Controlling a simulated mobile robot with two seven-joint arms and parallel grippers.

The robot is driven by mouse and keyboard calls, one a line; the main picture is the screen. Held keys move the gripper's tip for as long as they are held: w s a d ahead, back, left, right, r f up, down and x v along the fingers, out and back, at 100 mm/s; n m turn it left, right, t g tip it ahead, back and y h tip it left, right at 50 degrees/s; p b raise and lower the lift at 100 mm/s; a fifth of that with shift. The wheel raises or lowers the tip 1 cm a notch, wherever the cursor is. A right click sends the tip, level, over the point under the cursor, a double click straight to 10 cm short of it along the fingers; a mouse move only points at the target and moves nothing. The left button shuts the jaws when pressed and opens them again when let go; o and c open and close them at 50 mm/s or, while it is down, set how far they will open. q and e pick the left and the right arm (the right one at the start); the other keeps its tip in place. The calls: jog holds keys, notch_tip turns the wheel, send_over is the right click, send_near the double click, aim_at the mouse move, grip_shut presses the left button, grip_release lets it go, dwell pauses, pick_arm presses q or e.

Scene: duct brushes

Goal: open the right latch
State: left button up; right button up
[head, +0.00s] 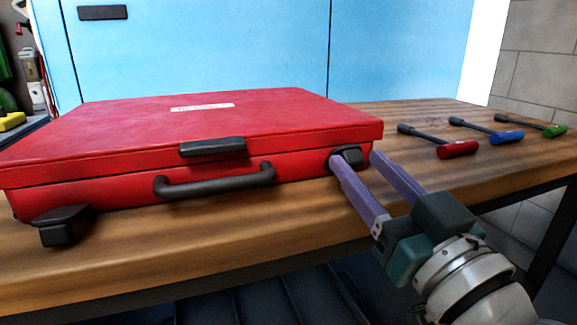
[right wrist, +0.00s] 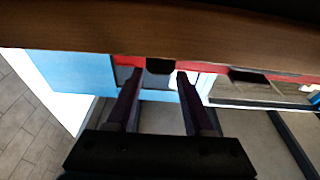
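The closed red case (head: 300,115) lies on the wooden workbench. Its right latch (head: 349,157) is a small black block at the right end of the front face. My right gripper (head: 356,155) reaches up to it with two purple fingers spread apart, one at each side of the latch. In the right wrist view the latch (right wrist: 160,65) sits between the open fingertips (right wrist: 158,76); I cannot tell whether they touch it. The left latch (head: 64,224) juts out from the front left corner. My left gripper is out of view.
A black handle (head: 215,180) and a dark centre clasp (head: 212,147) are on the case front. Red (head: 440,143), blue (head: 487,131) and green (head: 531,125) handled tools lie on the workbench (head: 290,222) at right. A blue cabinet (head: 200,50) stands behind.

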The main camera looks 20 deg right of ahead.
jog(key=shift+o, duration=0.5)
jog(key=shift+s, duration=0.1)
jog(key=shift+s, duration=0.25)
jog(key=p+v, duration=0.2)
jog(key=v, duration=0.7)
jog(key=shift+s+p, duration=0.15)
jog(key=shift+p, duration=0.25)
jog(key=shift+f, duration=0.1)
